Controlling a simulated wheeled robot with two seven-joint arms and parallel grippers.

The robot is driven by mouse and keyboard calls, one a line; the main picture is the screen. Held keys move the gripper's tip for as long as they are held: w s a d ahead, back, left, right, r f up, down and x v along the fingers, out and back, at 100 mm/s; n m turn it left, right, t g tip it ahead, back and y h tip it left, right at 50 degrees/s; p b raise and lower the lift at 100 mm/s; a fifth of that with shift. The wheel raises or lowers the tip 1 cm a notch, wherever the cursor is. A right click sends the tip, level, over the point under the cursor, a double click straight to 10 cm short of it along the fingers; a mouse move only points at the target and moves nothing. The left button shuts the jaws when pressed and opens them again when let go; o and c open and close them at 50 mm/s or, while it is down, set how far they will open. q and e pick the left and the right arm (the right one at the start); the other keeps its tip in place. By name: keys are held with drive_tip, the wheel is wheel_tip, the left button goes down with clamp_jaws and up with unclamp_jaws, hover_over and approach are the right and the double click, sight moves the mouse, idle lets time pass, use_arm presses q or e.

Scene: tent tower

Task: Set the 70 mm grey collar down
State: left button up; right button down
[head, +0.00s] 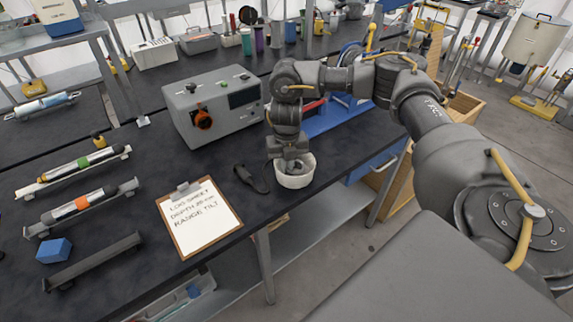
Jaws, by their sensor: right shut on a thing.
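A pale grey round collar (294,181) is at the front edge of the dark bench, right of the clipboard. It looks upright with its open side up. My right gripper (288,166) points down over it, with its fingertips at the back part of its rim, and is shut on it. The gripper hides the far rim and part of the inside. I cannot tell whether the collar's underside touches the bench top. My left gripper is not in view.
A dark handheld tool (251,178) lies close left of the collar. A clipboard (199,216) lies further left. A grey instrument box (213,106) stands behind. Racks with a green-banded tube (80,164) and an orange-banded tube (82,204), and a blue block (54,251), are at left.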

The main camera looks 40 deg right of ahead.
sight(287, 168)
drive_tip(key=shift+a, duration=0.1)
drive_tip(key=c, duration=1.8)
unclamp_jaws()
drive_tip(key=shift+f, duration=0.1)
drive_tip(key=shift+r, duration=0.4)
wheel_tip(287, 168, up, 12)
drive_tip(key=shift+f, duration=0.2)
